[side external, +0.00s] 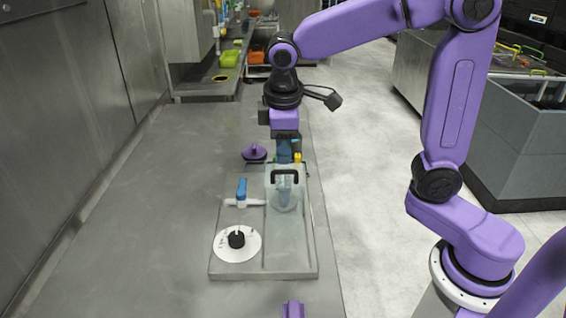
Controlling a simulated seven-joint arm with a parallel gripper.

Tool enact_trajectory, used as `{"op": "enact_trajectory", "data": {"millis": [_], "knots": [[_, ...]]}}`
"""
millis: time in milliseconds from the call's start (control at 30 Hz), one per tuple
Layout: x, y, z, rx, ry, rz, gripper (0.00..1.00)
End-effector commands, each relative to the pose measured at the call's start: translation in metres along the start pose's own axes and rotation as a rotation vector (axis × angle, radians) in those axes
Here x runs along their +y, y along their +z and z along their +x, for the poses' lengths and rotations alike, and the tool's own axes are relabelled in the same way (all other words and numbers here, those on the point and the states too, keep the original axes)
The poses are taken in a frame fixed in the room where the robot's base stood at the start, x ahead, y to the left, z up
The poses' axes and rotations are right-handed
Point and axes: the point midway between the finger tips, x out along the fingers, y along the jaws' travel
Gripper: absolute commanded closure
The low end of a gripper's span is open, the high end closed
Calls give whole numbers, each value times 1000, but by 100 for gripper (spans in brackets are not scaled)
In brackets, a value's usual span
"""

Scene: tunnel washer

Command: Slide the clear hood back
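The clear hood (273,200) sits on the right part of a grey base plate (245,268) on the counter. It has a black handle (285,173) on top. A bluish cup-like thing (287,189) shows through the clear wall. My gripper (284,158) points down just behind the handle in the picture. Blue parts show at its lower end; I cannot tell whether they are fingers or something held. Whether it touches the hood is also unclear.
Left of the hood are a blue-handled valve (241,188) and a white dial with a black knob (237,239). A purple knob (255,153) stands behind, and a small purple part (293,309) lies in front. The counter (150,240) is clear at left.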

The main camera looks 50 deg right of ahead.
Motion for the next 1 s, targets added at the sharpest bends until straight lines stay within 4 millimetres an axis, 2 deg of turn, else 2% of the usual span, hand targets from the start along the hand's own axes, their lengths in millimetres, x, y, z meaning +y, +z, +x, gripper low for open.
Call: {"op": "enact_trajectory", "data": {"millis": [100,300,500,733,767,800,867,1000], "knots": [[0,1,22,-5,0,0,62],[0,0,46,-2,0,1,62],[0,0,54,-1,0,0,62],[0,0,54,0,0,1,62],[0,0,54,0,0,1,65],[0,0,54,0,0,1,78],[0,0,54,0,0,1,98],[0,0,54,0,0,1,100]]}}
